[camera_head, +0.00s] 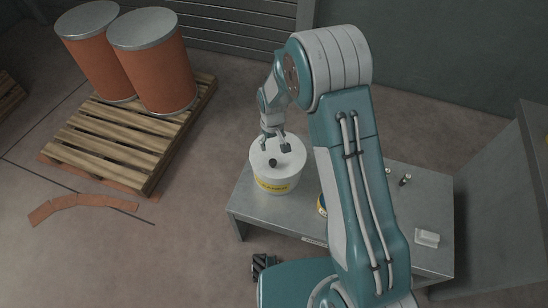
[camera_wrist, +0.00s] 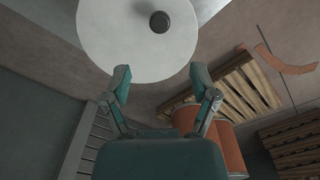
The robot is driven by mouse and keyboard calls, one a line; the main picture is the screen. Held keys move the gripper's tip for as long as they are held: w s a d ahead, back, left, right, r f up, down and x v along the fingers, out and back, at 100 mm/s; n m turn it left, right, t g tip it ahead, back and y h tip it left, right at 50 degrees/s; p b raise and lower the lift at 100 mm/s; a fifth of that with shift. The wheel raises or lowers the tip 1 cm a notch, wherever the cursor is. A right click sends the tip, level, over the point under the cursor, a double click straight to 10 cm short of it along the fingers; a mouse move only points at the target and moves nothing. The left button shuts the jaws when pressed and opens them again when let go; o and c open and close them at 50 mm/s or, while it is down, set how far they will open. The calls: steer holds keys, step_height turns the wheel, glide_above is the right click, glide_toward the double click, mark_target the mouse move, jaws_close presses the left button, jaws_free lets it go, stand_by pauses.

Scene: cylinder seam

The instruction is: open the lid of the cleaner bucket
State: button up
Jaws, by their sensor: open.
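The cleaner bucket (camera_head: 274,184) is white with a yellow label and stands upright near the left end of a grey metal table. Its round white lid (camera_head: 262,160) lies on top and carries a small dark knob (camera_head: 273,162). In the wrist view the lid (camera_wrist: 120,40) fills the upper left, with the knob (camera_wrist: 159,22) near the top edge. My gripper (camera_head: 274,147) is above the far part of the lid. Whether the fingers touch the lid I cannot tell.
The grey table (camera_head: 432,210) holds a small white item (camera_head: 427,238), small dark items (camera_head: 405,180) and a yellow-and-dark container (camera_head: 322,205) partly behind my arm. A wooden pallet (camera_head: 105,148) with two orange drums (camera_head: 155,65) stands left. Floor between pallet and table is clear.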

mark_target(273, 161)
step_height(273, 161, down, 11)
steer(key=shift+r, duration=0.2)
steer(key=shift+d, duration=0.1)
jaws_close()
